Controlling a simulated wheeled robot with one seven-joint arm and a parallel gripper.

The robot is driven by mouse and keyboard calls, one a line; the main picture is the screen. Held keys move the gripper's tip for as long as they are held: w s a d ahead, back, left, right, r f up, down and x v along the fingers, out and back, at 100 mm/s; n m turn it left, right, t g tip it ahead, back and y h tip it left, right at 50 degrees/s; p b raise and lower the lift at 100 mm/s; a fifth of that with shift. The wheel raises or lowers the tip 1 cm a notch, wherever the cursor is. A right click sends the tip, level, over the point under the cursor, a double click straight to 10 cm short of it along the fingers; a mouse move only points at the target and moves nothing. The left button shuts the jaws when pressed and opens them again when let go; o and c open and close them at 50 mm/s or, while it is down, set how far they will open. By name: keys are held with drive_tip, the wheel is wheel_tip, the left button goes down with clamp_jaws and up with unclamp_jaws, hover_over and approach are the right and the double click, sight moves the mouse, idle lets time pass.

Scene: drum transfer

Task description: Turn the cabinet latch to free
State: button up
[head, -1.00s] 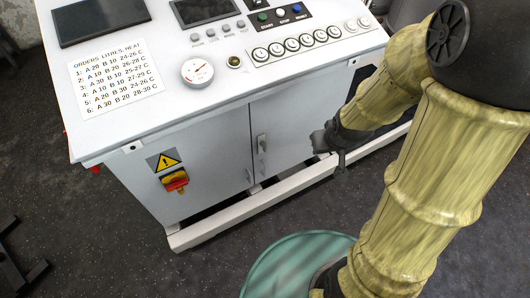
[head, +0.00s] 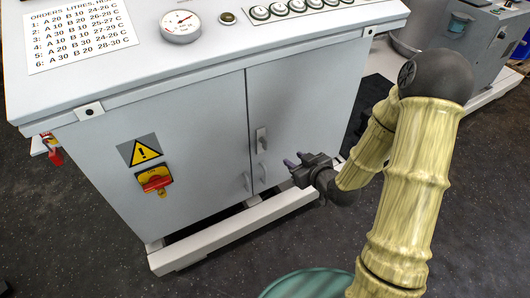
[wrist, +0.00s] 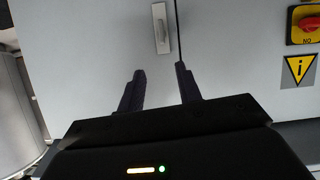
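The cabinet latch (head: 261,140) is a small grey handle on the right door of the white cabinet (head: 200,150), close beside the seam between the doors. It looks upright along the seam. The latch also shows in the wrist view (wrist: 161,28), at the top, beyond the fingertips. My gripper (head: 292,160) is in front of the right door, to the right of and below the latch, apart from it. In the wrist view my gripper (wrist: 160,78) has its two dark fingers apart, with nothing between them.
A red and yellow switch (head: 155,179) and a warning sign (head: 140,149) are on the left door. A red tag or lock (head: 52,150) hangs at the cabinet's left side. A green drum top (head: 305,285) is at the bottom. The console top overhangs the doors.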

sight(267, 142)
wheel_tip(267, 142, down, 7)
drive_tip(key=m+t+y+b, duration=0.1)
drive_tip(key=t+b, duration=0.3)
drive_tip(key=b, duration=0.4)
drive_tip(key=shift+w+a+f+y+b, duration=0.2)
drive_tip(key=shift+w+a+y+b, duration=0.15)
drive_tip(key=shift+y, duration=0.45)
drive_tip(key=shift+a, duration=0.1)
drive_tip(key=b+x, duration=0.1)
drive_tip(key=x, duration=0.4)
drive_tip(key=b+x, duration=0.1)
drive_tip(key=x, duration=0.5)
drive_tip(key=b+x, duration=0.1)
drive_tip(key=x, duration=0.5)
drive_tip(key=shift+w+r, duration=0.2)
drive_tip(key=shift+w, duration=0.05)
drive_tip(key=shift+c, duration=0.4)
clamp_jaws()
